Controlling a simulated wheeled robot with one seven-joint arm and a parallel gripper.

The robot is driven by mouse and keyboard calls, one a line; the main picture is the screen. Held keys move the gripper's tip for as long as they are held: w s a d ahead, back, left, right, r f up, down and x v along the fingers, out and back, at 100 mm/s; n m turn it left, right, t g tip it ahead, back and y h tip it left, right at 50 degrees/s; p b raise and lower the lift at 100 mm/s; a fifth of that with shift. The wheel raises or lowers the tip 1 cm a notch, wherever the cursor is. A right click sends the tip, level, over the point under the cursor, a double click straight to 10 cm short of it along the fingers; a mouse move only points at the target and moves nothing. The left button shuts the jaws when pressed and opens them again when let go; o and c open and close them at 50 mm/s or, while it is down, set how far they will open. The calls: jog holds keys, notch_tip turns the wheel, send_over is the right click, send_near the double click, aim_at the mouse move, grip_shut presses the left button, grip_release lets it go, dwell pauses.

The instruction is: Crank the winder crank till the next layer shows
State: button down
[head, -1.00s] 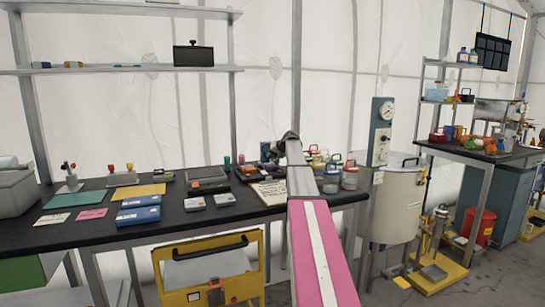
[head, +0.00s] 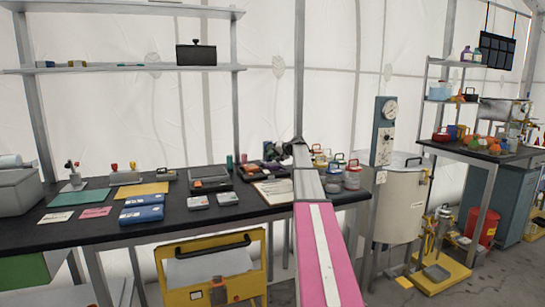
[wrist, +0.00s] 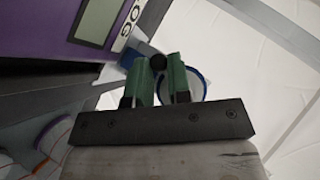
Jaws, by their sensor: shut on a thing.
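In the wrist view my gripper (wrist: 158,76) has two green fingers close together. Between their tips is a small round black knob (wrist: 158,61), which looks like the crank's handle; the rest of the crank is hidden. A purple device (wrist: 60,30) with a greenish display and partly cut-off white lettering fills the upper left, beside the fingers. In the head view my pink and grey arm reaches over the bench, and its far end covers the gripper and the crank. No layer can be made out.
The black bench (head: 165,217) carries blue boxes (head: 141,211), coloured cards, small grey devices and lidded jars (head: 352,175). A tall pale drum (head: 400,205) with a gauge post (head: 383,135) stands right of my arm. A yellow-framed unit (head: 212,273) sits below the bench.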

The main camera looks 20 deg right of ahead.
jog(key=c, duration=1.1)
grip_release()
jog(key=shift+o, duration=0.2)
jog(key=v, duration=1.1)
